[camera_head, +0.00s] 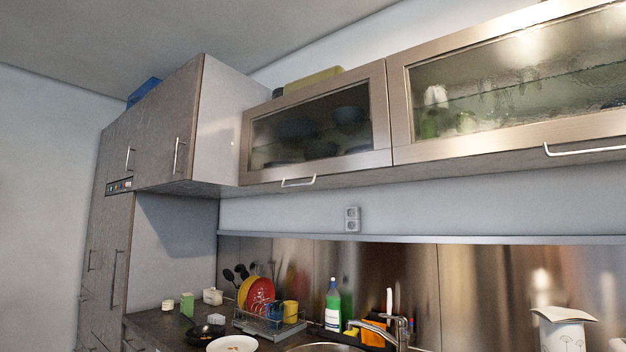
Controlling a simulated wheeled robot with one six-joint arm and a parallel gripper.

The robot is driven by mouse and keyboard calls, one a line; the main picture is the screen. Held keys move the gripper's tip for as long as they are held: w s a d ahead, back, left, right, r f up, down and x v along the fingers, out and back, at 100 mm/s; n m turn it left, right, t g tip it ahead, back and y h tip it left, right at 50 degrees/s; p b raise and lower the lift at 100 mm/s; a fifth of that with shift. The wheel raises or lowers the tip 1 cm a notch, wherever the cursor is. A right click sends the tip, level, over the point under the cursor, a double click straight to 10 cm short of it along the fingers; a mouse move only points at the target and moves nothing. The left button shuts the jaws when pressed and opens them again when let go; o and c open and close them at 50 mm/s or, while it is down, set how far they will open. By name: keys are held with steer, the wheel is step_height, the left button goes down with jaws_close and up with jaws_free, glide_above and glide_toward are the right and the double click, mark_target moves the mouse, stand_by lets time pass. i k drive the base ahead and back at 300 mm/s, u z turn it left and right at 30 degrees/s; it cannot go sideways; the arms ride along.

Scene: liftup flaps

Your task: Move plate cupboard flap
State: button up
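The plate cupboard seems to be the left glass-fronted wall cupboard, with dark plates and bowls showing behind its glass. Its flap (318,124) has a metal frame and looks shut. A light bar handle (298,182) sits at the flap's lower edge. A second, larger flap (505,82) to its right, with glasses behind it, also looks shut; its handle (585,150) is at the lower right. My gripper is not in view.
A tall grey cabinet (168,130) adjoins on the left. Below are a dish rack (268,318) with colored plates, bottles (333,305), a faucet (385,331) and a white plate (232,344). The wall between the flaps and the narrow ledge (420,239) is clear except for a socket (352,219).

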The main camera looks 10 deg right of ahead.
mark_target(339, 123)
steer(key=z, duration=0.65)
steer(key=k, duration=0.25)
steer(key=u, duration=1.8)
steer(key=i, duration=1.75)
steer(key=z, duration=0.55)
